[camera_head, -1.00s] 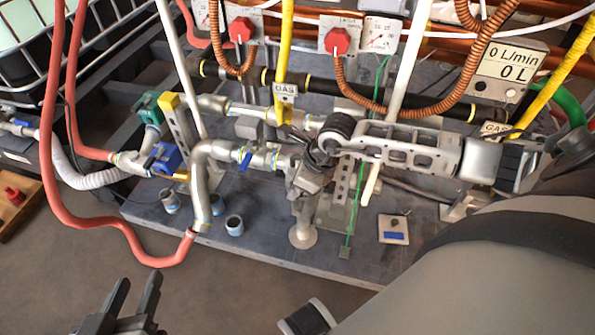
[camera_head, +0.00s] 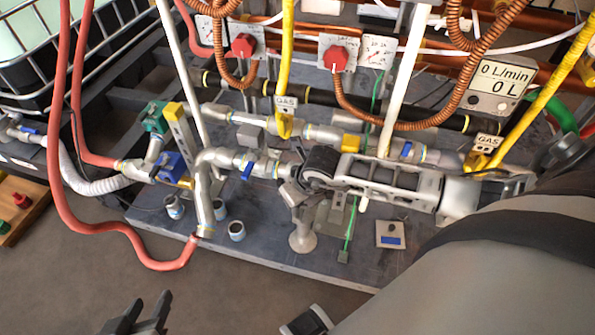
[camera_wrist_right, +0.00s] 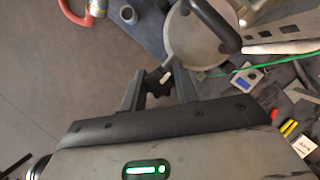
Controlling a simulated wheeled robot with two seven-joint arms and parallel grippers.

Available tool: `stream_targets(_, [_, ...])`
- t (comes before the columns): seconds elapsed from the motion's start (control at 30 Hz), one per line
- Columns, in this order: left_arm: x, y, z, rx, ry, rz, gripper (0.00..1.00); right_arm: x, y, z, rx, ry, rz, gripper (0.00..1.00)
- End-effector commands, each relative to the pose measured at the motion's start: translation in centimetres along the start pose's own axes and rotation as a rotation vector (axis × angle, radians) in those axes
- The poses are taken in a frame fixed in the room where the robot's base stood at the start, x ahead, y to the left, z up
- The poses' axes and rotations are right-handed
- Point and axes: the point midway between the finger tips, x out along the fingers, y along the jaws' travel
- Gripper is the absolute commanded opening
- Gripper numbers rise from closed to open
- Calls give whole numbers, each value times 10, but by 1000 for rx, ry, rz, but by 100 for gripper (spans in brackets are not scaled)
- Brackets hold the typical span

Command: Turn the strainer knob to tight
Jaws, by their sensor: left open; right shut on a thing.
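The strainer knob is the dark lobed knob (camera_wrist_right: 158,84) between my right fingers in the right wrist view. My right gripper (camera_wrist_right: 161,88) is shut on it. In the head view my right gripper (camera_head: 294,192) reaches in from the right to the strainer fitting at the middle of the pipework, and the knob is mostly hidden there. Which way the knob is marked for tight cannot be read. My left gripper (camera_head: 146,310) is open and empty at the bottom left, over the floor, apart from everything.
A round metal base (camera_head: 302,240) stands just below the right gripper. A red hose (camera_head: 120,250) loops at the left. Yellow gas pipes (camera_head: 287,60), a white pole (camera_head: 403,80) and red knobs (camera_head: 337,58) stand behind.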

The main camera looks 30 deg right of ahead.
Motion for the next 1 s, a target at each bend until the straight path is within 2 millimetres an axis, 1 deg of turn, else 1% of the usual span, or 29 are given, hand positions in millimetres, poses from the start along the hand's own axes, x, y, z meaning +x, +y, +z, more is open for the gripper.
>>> stream_targets(0.43, [1,-1,0,1,-2,-1,40,1,0,-1,8,4,-3,7])
stream_targets(0.47, [1,-1,0,2,-1,-1,40,1,0,-1,7,4,-3,38])
stream_targets(0.5, [0,-1,-1,2,0,-1,40,1,0,-1,7,4,-3,50])
stream_targets(0.53, [0,-1,-1,2,1,-1,40,0,0,-1,7,4,-3,52])
stream_targets(0.83, [-1,1,-1,4,1,3,40,-2,0,0,7,1,-2,52])
stream_targets(0.93, [-4,2,-2,4,-7,3,40,-11,0,0,6,2,-2,52])
stream_targets(1.0, [-6,3,-2,4,-23,3,40,-22,0,1,5,1,-2,52])
